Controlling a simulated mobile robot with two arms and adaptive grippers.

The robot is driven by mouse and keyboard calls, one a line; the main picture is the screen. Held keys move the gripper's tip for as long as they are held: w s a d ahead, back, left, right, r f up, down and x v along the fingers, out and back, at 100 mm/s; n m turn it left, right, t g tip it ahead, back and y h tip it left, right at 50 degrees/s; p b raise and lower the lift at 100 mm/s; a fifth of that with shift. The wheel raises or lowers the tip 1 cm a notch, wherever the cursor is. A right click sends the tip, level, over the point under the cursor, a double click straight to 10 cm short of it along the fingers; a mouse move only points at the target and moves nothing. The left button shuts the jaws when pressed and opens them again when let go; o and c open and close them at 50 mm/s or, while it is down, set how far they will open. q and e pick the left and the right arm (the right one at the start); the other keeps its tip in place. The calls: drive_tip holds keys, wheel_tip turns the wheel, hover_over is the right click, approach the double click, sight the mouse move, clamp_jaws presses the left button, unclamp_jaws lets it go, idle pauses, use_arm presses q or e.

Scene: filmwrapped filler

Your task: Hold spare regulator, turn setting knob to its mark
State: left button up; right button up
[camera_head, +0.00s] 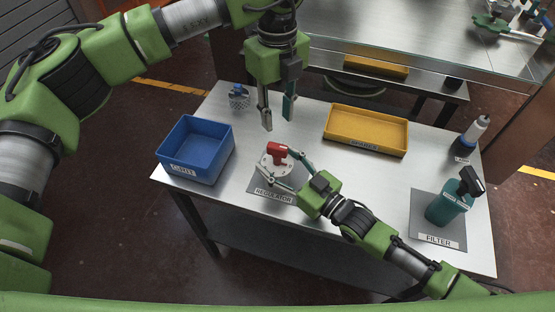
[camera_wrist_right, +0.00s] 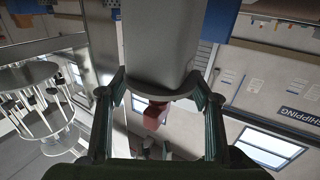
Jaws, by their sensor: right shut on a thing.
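The regulator (camera_head: 267,168) is a pale rounded body with a red knob (camera_head: 277,150) on top, over the grey mat labelled REGULATOR (camera_head: 262,193). My right gripper (camera_head: 278,168) is shut on the regulator's body from the right side. In the right wrist view the fingers (camera_wrist_right: 160,92) clasp a grey body (camera_wrist_right: 160,45), with the red knob (camera_wrist_right: 155,115) beyond it. I cannot tell whether the regulator touches the mat. The knob's mark is too small to see. My left gripper (camera_head: 277,121) is open and empty, fingers pointing down, above the knob and apart from it.
A blue bin (camera_head: 196,150) stands at the left and a yellow tray (camera_head: 366,130) at the back right. A teal filter (camera_head: 449,204) stands on its mat at the right, with a bottle (camera_head: 472,140) behind it. A small blue-topped item (camera_head: 238,98) is at the back left.

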sight(277, 146)
use_arm(q)
drive_tip(key=o, duration=0.7)
wheel_tip(277, 146, down, 10)
drive_tip(key=m, duration=1)
drive_tip(key=shift+f+m, duration=0.25)
drive_tip(key=shift+m, duration=0.05)
drive_tip(key=c, duration=1.1)
